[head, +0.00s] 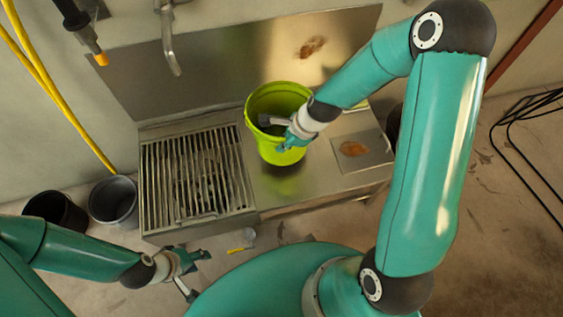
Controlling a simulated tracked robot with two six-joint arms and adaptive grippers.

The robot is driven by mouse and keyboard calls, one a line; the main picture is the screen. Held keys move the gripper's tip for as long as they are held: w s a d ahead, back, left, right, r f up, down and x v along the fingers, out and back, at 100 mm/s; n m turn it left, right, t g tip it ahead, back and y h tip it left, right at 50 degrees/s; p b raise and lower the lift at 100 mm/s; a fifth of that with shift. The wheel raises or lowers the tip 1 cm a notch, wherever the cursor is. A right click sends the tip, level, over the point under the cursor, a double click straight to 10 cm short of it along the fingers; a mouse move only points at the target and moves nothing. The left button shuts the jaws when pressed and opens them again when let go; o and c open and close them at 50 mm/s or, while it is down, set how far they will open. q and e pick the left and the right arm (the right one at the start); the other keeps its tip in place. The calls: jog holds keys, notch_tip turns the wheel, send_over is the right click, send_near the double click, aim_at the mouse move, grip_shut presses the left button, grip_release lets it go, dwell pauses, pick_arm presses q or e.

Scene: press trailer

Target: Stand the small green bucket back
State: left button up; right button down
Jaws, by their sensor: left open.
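The small green bucket (262,105) is upright over the steel counter (330,179), right of the slatted grate. My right gripper (281,133) reaches it from the upper right and is shut on its rim, with one dark finger inside the bucket and the other part outside its wall. A dark patch shows on the counter just below the bucket; I cannot tell for sure whether its base touches the steel. My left gripper (191,273) is open and empty, low in front of the counter's left end.
The slatted grate (197,172) fills the counter's left part. Two dark buckets, one black (55,210) and one grey (113,200), stand on the floor at left. A tap (168,42) hangs above the counter. Yellow hoses run down the left wall, and black cables lie at right.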

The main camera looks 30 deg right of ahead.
notch_tip(320, 180, down, 6)
jog(key=b, duration=0.4)
jog(key=shift+b, duration=0.4)
jog(key=c, duration=1.3)
grip_release()
